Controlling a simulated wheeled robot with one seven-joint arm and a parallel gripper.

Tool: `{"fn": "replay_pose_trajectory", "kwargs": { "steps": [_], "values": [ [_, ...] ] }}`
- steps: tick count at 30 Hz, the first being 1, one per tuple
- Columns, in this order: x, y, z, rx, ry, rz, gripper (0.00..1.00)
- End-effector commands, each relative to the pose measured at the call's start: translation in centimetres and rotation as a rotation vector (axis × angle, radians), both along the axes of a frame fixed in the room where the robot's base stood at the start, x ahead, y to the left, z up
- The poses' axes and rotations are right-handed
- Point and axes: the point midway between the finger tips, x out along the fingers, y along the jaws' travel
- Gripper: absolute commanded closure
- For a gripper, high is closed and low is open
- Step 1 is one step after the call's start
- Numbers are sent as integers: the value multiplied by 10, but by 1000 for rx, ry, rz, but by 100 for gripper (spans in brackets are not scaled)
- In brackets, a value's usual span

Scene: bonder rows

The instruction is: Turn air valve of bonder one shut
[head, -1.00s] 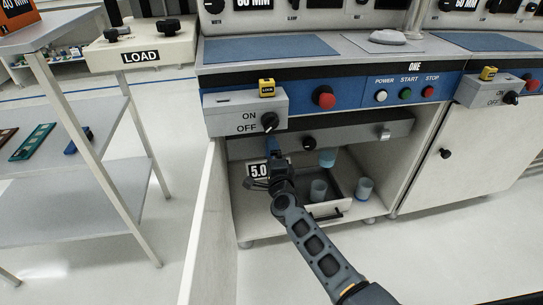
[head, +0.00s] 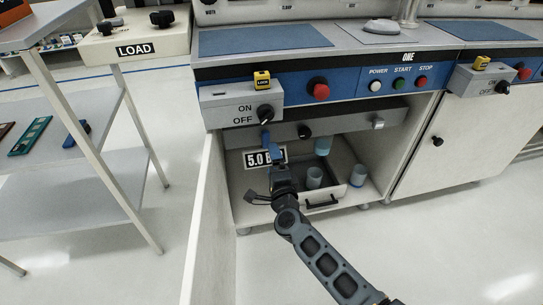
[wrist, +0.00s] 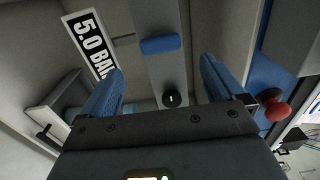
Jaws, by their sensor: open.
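Bonder one (head: 408,57) is the front machine, with its lower door swung open. On the grey bar under its blue panel is an upright blue lever (head: 265,138), which looks like the air valve handle. It also shows in the wrist view (wrist: 161,45), beyond and between my fingertips. A black knob (head: 304,131) sits farther right on the same bar, and in the wrist view (wrist: 174,100) it lies between my fingers. My gripper (head: 280,158) is open and empty, just below the bar, apart from the lever. In the wrist view my blue fingers (wrist: 160,74) are spread wide.
A 5.0 BAR label (head: 258,158) is behind my gripper. Blue cups (head: 357,175) and a drawer (head: 322,202) are in the open cabinet. An ON/OFF box (head: 242,107) juts out above the bar. The open door (head: 205,230) stands left of my arm.

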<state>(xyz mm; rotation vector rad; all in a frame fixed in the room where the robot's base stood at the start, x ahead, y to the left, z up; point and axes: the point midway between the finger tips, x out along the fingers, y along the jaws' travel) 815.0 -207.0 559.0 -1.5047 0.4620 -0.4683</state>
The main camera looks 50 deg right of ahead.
Motion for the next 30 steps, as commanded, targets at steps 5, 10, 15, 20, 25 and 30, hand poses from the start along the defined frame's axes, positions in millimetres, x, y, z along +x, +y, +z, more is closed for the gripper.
{"fn": "replay_pose_trajectory", "kwargs": {
  "steps": [5, 10, 15, 20, 25, 30],
  "values": [
    [0, 0, 0, 0, 0, 0, 4],
    [0, 0, 0, 0, 0, 0, 4],
    [0, 0, 0, 0, 0, 1, 4],
    [-15, 8, -4, -43, 29, 21, 4],
    [-69, 37, -7, -210, 129, 97, 4],
    [-135, 74, -1, -426, 247, 199, 4]
  ]
}}
